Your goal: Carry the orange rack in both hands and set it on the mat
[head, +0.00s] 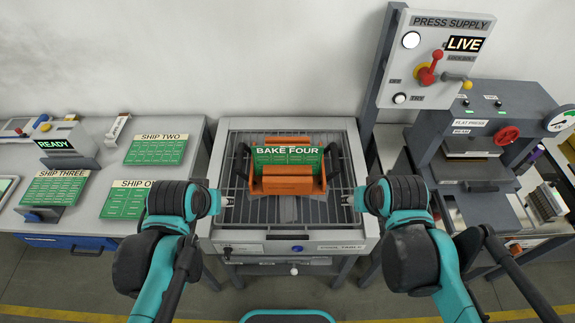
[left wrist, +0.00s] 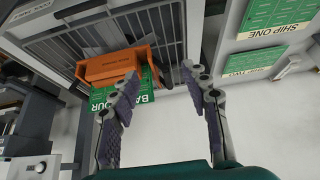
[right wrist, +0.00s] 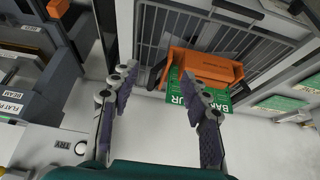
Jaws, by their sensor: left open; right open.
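The orange rack (head: 288,186) sits on the wire grid of the cool table (head: 350,225), with a dark upright handle at each side. A green card labelled BAKE FOUR (head: 288,155) stands in it. The rack also shows in the left wrist view (left wrist: 110,66) and the right wrist view (right wrist: 205,66). My left gripper (head: 230,201) is open and empty, left of the rack and apart from it. My right gripper (head: 346,200) is open and empty, right of the rack and apart from it. I cannot tell which surface is the mat.
Green panels labelled SHIP TWO (head: 158,150), SHIP THREE (head: 53,191) and SHIP ONE (head: 122,203) are on the left bench, beside a READY display (head: 57,144). A press (head: 480,150) stands on the right. The PRESS SUPPLY panel (head: 430,60) rises behind the table's right side.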

